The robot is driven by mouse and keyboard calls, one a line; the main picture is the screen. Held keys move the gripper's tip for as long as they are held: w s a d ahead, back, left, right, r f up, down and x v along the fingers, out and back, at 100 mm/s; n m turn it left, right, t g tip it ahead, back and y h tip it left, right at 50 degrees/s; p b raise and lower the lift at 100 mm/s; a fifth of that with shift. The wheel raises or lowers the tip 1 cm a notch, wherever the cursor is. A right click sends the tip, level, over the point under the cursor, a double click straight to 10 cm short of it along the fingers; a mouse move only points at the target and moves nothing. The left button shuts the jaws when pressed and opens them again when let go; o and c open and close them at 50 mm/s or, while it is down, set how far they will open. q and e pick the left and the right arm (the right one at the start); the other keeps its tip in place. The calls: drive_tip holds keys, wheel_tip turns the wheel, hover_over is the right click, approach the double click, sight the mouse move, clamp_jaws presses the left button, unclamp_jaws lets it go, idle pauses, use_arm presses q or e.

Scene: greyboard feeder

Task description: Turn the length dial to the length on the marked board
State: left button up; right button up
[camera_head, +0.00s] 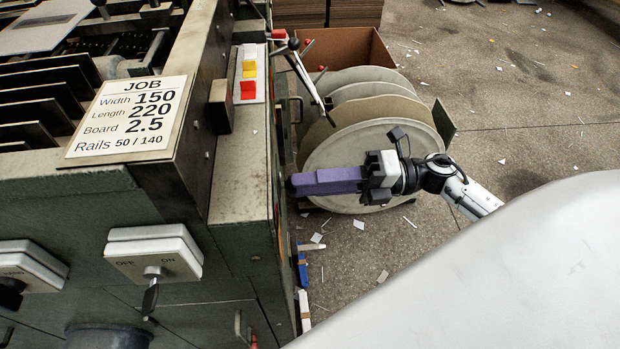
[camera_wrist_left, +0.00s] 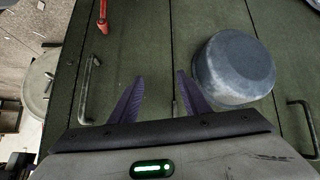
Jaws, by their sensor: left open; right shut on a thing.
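The marked board is a white JOB card (camera_head: 128,117) on top of the machine in the head view. It reads Width 150, Length 220, Board 2.5, Rails 50 / 140. My right gripper (camera_head: 293,186) reaches in from the right, its purple fingers closed at the machine's right side. A small dark part shows at their tips; I cannot make out a dial face or scale there. My left gripper (camera_wrist_left: 143,77) shows only in the left wrist view, open and empty, with its two purple fingers apart in front of a green panel.
A grey round drum (camera_wrist_left: 233,68) and a dark handle (camera_wrist_left: 303,127) are right of my left gripper; a red lever (camera_wrist_left: 88,47) is at its left. In the head view, large discs (camera_head: 340,150) stand behind my right gripper. A switch box (camera_head: 152,250) is on the machine's front.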

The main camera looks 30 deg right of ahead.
idle(0.3)
drive_tip(key=o, duration=1)
drive_tip(key=shift+o, duration=0.2)
drive_tip(key=v, duration=1)
drive_tip(key=shift+s+d, duration=0.1)
drive_tip(key=shift+d, duration=0.05)
